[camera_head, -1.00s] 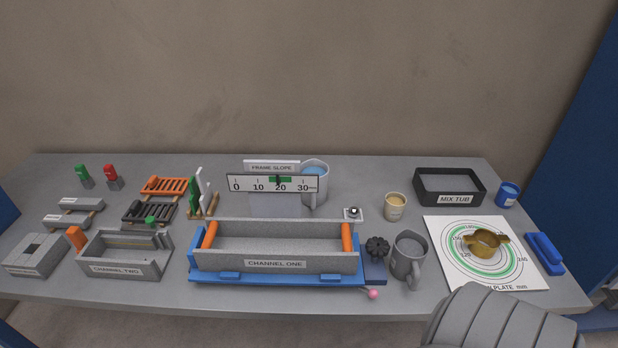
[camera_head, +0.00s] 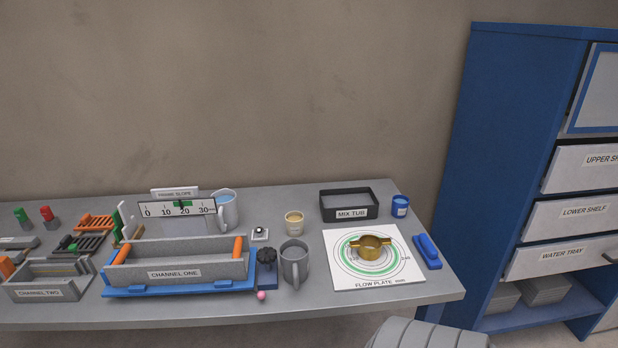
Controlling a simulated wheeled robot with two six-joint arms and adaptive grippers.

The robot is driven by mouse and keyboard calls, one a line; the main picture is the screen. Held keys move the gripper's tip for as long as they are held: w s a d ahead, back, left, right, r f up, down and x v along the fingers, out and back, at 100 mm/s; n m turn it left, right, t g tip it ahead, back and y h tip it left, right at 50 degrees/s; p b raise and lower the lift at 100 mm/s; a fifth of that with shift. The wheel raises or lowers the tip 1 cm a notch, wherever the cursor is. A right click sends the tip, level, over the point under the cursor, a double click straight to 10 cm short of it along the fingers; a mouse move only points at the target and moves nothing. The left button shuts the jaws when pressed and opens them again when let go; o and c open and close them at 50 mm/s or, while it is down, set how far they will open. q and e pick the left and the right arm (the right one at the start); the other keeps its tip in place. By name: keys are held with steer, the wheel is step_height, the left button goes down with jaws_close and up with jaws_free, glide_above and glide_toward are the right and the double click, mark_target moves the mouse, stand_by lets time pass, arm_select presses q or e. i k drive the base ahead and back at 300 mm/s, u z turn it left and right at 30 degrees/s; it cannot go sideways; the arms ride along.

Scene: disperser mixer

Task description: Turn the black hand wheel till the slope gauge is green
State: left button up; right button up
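The black hand wheel (camera_head: 266,257) sits on a small blue block at the right end of the blue frame (camera_head: 180,289) under the grey CHANNEL ONE trough (camera_head: 200,271). The slope gauge (camera_head: 177,208) stands behind the trough under a FRAME SLOPE sign. Its scale runs 0 to 30 with a green band near 20, and the dark pointer appears to lie within that band. Neither gripper shows. A grey ribbed part at the bottom right edge appears to be mine, and nothing of mine touches the wheel.
A grey jug (camera_head: 294,265) stands close right of the wheel. A pink ball (camera_head: 262,295) sits at the table's front edge. A blue cabinet (camera_head: 455,150) stands beyond the table's right end.

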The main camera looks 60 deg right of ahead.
mark_target(267, 255)
steer(key=u, duration=0.05)
steer(key=k, duration=0.05)
steer(key=z, duration=1.3)
